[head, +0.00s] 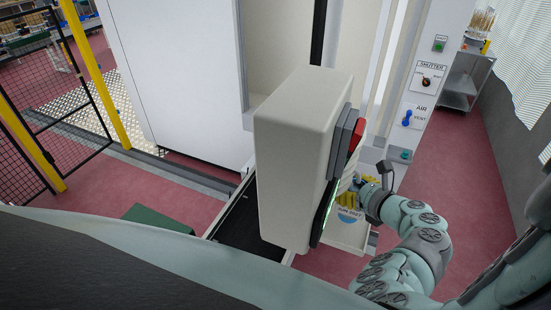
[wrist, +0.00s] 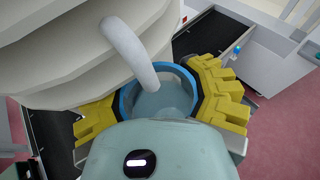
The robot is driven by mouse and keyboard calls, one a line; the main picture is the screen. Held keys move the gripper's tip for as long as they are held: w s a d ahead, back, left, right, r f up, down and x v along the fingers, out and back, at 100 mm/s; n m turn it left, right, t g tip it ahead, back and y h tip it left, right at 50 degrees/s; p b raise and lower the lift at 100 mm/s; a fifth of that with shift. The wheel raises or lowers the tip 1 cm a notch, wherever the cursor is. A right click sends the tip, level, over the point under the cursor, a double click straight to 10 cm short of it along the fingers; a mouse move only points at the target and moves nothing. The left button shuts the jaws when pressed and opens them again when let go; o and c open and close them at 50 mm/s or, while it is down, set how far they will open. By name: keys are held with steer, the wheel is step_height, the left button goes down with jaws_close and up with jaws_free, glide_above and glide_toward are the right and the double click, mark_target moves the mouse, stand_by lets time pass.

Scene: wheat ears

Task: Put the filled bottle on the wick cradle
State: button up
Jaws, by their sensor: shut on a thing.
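My gripper (wrist: 165,108) has its yellow fingers shut around a round vessel with a blue rim, which I take as the bottle (wrist: 128,102). Its mouth faces the wrist camera and its inside looks pale grey-blue. A thick white curved tube comes down over the mouth; I cannot tell whether it touches or enters it. The tube comes from a white ribbed body close above. In the head view my gripper (head: 352,196) is just right of the tall beige housing, above a pale ledge (head: 347,237). The bottle is mostly hidden there. I cannot make out which part is the wick cradle.
The beige housing (head: 290,160) with a red knob (head: 357,132) stands close left of my gripper. A dark belt (head: 240,222) runs below it. A white panel (head: 420,85) with shutter and air controls stands behind. Red floor is free to the right.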

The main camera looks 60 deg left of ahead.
steer(key=shift+s+f+b, duration=0.1)
steer(key=shift+f+b, duration=1.65)
steer(key=shift+b, duration=0.1)
steer(key=shift+f, duration=0.15)
steer(key=o, duration=1.2)
steer(key=shift+r, duration=0.25)
steer(key=shift+d+b, duration=0.3)
steer(key=shift+d, duration=0.15)
steer(key=w+b+v, duration=0.1)
steer(key=b+v, duration=0.1)
steer(key=v, duration=0.9)
steer(key=shift+s+b, duration=0.35)
steer(key=shift+s, duration=0.1)
